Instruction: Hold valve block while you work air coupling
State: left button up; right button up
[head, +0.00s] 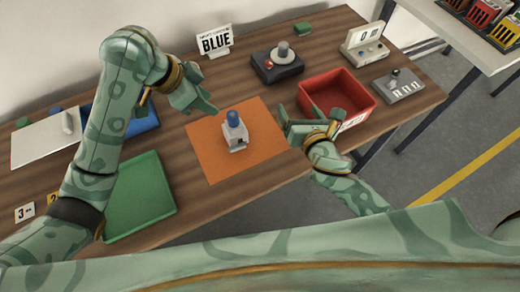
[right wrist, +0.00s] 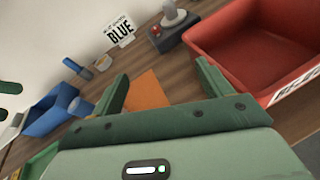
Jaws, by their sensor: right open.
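The valve block (head: 235,137) is a small pale grey block standing upright on an orange mat (head: 205,155) in the head view. A blue round coupling (head: 232,117) sits on its top. My left gripper (head: 197,104) hangs above and left of the block, apart from it; its finger gap is not clear. My right gripper (head: 306,119) is open and empty, to the right of the block and in front of the red bin. In the right wrist view, a strip of the orange mat (right wrist: 148,92) shows between the open fingers; I cannot make out the block there.
A red bin (head: 318,88) stands right of the mat, close to my right gripper. A green tray (head: 140,200) and a blue tray (head: 143,117) lie left. A dark box with a grey knob (head: 283,50) and a BLUE sign (head: 214,42) stand at the back.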

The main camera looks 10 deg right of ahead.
aim_at(238, 134)
jog(key=s+a+f+n+g+y, duration=0.1)
jog(key=s+a+n+g+y, duration=0.3)
jog(key=s+a, duration=0.75)
jog(key=w+a+f, duration=0.2)
jog(key=w, duration=0.2)
jog(key=w+a+f+n+t, duration=0.1)
jog(key=w+f, duration=0.1)
jog(key=w, duration=0.3)
jog(key=w+a+f+t, duration=0.1)
jog(key=w+a+f, duration=0.1)
jog(key=w, duration=0.3)
jog(key=shift+a+f+n+h, duration=0.25)
jog(key=shift+a+n+h, duration=0.05)
jog(key=shift+h, duration=0.1)
jog(key=c, duration=1.5)
jog(key=shift+o, duration=0.2)
